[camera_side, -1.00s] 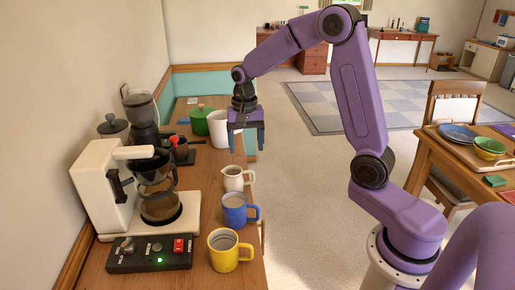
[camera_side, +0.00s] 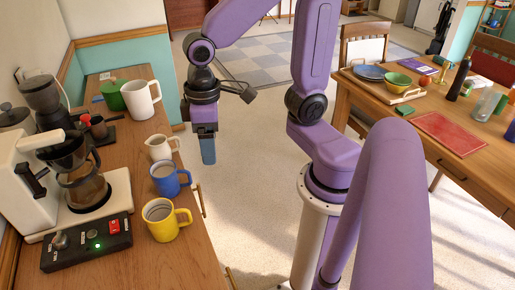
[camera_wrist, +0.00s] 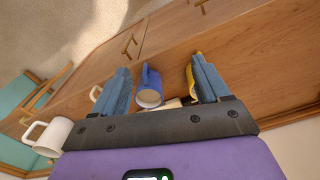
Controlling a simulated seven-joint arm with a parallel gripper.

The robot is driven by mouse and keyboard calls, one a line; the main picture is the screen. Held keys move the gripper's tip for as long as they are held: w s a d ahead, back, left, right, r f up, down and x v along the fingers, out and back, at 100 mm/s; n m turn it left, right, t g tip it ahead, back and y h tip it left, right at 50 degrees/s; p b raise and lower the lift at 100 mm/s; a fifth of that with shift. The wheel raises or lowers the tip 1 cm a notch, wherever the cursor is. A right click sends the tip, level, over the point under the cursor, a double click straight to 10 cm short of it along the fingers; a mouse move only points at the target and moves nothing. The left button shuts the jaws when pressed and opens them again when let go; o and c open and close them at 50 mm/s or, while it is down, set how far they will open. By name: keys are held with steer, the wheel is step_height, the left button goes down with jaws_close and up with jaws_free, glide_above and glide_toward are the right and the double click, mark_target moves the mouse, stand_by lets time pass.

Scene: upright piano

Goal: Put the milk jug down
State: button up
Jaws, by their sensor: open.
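The milk jug (camera_side: 161,148), small and white with a spout and a handle, stands upright on the wooden counter (camera_side: 190,262). It is behind the blue mug (camera_side: 168,180) in the side view. My gripper (camera_side: 208,150) is to the right of the jug in that view, pointing down, apart from it and empty. In the wrist view my gripper (camera_wrist: 163,82) is open, its blue fingers wide apart with the blue mug (camera_wrist: 150,88) showing between them.
A yellow mug (camera_side: 165,220) stands in front of the blue one. A large white mug (camera_side: 142,98) and a green pot (camera_side: 112,95) stand at the back. A coffee machine (camera_side: 28,190) takes up the counter's left. The dining table (camera_side: 385,100) is across the floor.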

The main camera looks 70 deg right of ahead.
steer(key=s+d+n, duration=0.1)
steer(key=s+n, duration=0.6)
steer(key=s, duration=0.3)
steer(key=shift+s+d+f, duration=0.3)
steer(key=shift+f, duration=0.05)
stand_by(0.6)
